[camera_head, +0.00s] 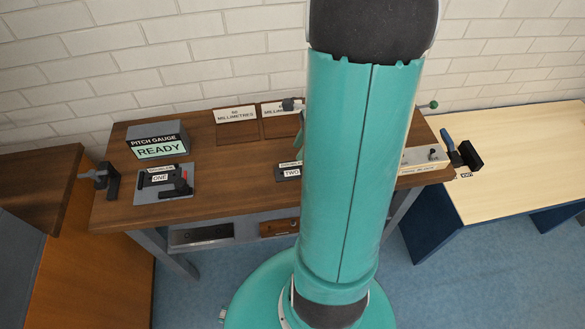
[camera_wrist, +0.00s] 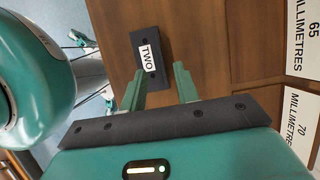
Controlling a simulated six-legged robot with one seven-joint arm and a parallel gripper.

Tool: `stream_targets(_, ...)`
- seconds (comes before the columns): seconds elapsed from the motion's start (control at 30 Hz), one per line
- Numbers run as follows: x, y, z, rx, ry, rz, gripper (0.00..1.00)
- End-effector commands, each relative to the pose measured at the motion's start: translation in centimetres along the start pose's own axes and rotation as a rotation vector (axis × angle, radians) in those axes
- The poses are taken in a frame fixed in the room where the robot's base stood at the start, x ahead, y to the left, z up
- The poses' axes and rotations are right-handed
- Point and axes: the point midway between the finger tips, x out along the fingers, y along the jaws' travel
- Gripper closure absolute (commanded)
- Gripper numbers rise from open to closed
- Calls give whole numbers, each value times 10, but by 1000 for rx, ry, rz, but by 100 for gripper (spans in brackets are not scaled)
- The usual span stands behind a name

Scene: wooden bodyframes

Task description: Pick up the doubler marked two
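The doubler marked TWO is a dark flat block (camera_wrist: 151,72) with a white label, lying on the brown wooden bench top in the wrist view. In the head view the doubler (camera_head: 286,174) shows at the bench's middle, partly hidden behind my arm. My gripper (camera_wrist: 158,82) has two green fingers spread apart with nothing held between them. The fingertips lie close to the near end of the doubler; I cannot tell whether they touch it. In the head view my arm hides most of the gripper.
A block marked ONE (camera_head: 159,178) sits on a grey plate at the left, before the pitch gauge reading READY (camera_head: 156,140). Millimetre cards (camera_head: 236,116) stand at the back. A vise-like tool (camera_head: 463,154) is at the right. A pale table (camera_head: 520,150) stands at the right.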

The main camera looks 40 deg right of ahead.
Motion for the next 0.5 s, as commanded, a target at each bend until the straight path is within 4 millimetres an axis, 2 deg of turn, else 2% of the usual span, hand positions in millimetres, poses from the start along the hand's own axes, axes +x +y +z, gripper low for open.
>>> stream_targets(0.17, 16, -1, -1, 2, 0, 3, 69)
stream_targets(0.4, 51, -3, -2, 1, -1, 2, 69)
stream_targets(0.5, 56, -3, -2, 1, 0, 0, 69)
